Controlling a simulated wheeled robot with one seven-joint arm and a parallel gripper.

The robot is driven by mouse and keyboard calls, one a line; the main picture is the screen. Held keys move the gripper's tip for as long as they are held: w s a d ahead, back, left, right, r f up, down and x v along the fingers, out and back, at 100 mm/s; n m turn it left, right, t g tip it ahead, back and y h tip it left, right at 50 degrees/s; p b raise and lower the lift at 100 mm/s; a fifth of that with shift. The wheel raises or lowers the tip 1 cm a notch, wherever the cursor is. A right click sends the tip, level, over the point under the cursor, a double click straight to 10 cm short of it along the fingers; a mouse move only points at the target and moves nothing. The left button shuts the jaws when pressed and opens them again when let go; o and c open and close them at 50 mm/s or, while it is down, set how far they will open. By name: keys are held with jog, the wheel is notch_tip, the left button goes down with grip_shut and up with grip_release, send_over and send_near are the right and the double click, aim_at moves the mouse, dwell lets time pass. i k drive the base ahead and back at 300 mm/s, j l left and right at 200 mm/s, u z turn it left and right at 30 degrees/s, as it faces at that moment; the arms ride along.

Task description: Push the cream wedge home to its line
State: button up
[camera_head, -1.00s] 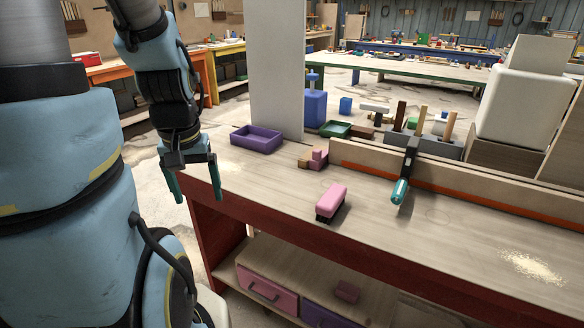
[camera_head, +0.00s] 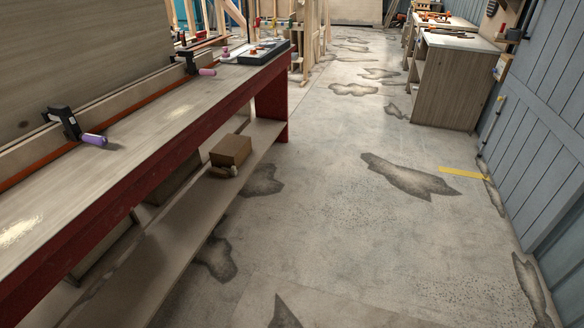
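No cream wedge can be made out in the head view. A pale curved board (camera_head: 95,118), possibly the stringer, runs along the back of the red-edged workbench (camera_head: 150,122) at the left. A clamp with a purple handle (camera_head: 92,139) grips it near the left, and a clamp with a pink handle (camera_head: 207,72) grips it farther along. My gripper is out of the picture.
A brown box (camera_head: 231,150) sits on the bench's lower shelf. A black tray (camera_head: 263,52) lies at the bench's far end. Stained concrete floor (camera_head: 340,230) is open to the right, up to a blue plank wall (camera_head: 545,130). A wooden cabinet (camera_head: 448,85) stands at the back right.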

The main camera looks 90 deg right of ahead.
aim_at(232, 172)
jog(key=z, duration=2.65)
jog(key=i+l+u, duration=0.15)
jog(key=u, duration=1)
jog(key=i+l+u, duration=0.1)
jog(key=l+u, duration=0.25)
jog(key=l, duration=0.35)
jog(key=l+u, duration=0.35)
jog(key=l, duration=0.4)
jog(key=l+u, duration=0.35)
jog(key=l, duration=0.35)
jog(key=k+l, duration=0.1)
jog(key=l, duration=0.85)
jog(key=k+l, duration=0.15)
jog(key=l, duration=0.3)
jog(key=l+u, duration=0.1)
jog(key=l, duration=0.35)
jog(key=k, duration=0.05)
